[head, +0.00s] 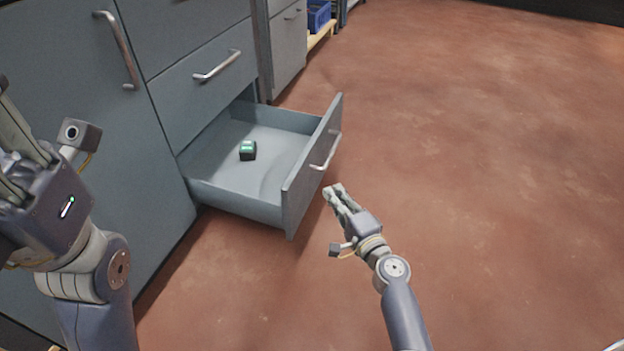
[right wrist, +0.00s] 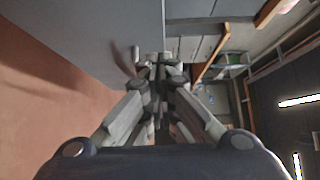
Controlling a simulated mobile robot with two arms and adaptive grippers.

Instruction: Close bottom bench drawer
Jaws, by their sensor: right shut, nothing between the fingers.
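The bottom bench drawer (head: 230,207) is pulled well out of the grey bench in the head view. Its front panel (head: 303,185) carries a metal handle (head: 327,152). A small dark box with a green top (head: 248,150) lies inside the drawer. My right gripper (head: 332,190) is shut and empty, just outside the drawer front and below the handle. In the right wrist view its fingertips (right wrist: 160,62) are together close to a grey panel; I cannot tell whether they touch it. My left gripper (head: 15,150) is at the left edge, partly cut off, its fingertips unclear.
The bench (head: 75,150) has a closed drawer (head: 203,80) above the open one and a tall door at left. A blue crate (head: 318,17) sits on a low wooden shelf at the back. The reddish floor (head: 480,150) to the right is clear.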

